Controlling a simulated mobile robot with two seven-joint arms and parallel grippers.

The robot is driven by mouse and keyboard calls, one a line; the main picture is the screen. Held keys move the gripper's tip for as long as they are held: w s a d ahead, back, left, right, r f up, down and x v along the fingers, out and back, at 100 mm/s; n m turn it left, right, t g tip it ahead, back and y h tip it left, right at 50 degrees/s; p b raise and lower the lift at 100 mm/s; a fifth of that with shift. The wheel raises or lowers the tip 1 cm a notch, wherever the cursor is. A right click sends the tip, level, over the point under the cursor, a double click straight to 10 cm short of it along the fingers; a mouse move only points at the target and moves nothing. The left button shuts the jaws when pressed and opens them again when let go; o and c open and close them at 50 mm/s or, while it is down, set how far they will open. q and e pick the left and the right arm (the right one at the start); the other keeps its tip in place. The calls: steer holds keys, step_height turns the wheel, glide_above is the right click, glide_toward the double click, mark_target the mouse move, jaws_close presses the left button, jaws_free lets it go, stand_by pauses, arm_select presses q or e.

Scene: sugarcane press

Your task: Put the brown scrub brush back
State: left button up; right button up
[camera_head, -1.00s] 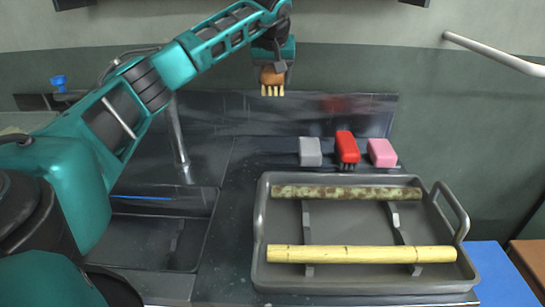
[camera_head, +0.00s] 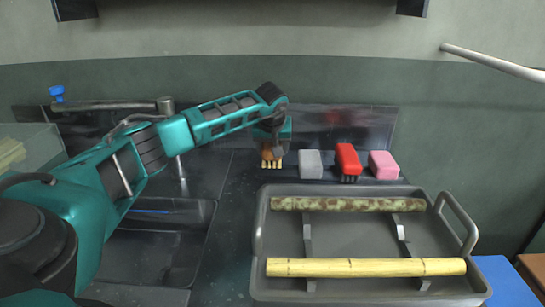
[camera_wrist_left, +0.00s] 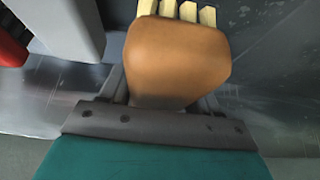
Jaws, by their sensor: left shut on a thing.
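The brown scrub brush (camera_head: 271,153) has a brown back and pale bristles pointing down. My left gripper (camera_head: 272,142) is shut on it, just left of the grey block in the head view. The brush (camera_wrist_left: 178,58) fills the middle of the left wrist view, between the gripper's fingers (camera_wrist_left: 165,105). The bristles are at or close to the counter; I cannot tell whether they touch it. My right gripper is not in view.
A grey block (camera_head: 310,164), a red brush (camera_head: 348,158) and a pink block (camera_head: 384,165) stand in a row to the right. A grey tray (camera_head: 259,250) with a mottled stalk (camera_head: 348,204) and a yellow stalk (camera_head: 365,267) lies in front. A sink (camera_head: 160,250) is at left.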

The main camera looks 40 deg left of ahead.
arm_select(q)
steer(key=shift+f, duration=1.4)
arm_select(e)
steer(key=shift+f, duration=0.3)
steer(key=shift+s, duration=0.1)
arm_select(q)
steer(key=shift+f+b, duration=0.3)
steer(key=shift+f, duration=0.3)
steer(key=o, duration=1)
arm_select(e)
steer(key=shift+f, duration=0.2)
arm_select(q)
steer(key=shift+r, duration=0.25)
steer(key=p+v, duration=0.2)
steer(key=v, duration=0.9)
steer(key=shift+r, duration=0.45)
steer(key=shift+s+d+r, duration=0.2)
steer(key=shift+r, duration=0.2)
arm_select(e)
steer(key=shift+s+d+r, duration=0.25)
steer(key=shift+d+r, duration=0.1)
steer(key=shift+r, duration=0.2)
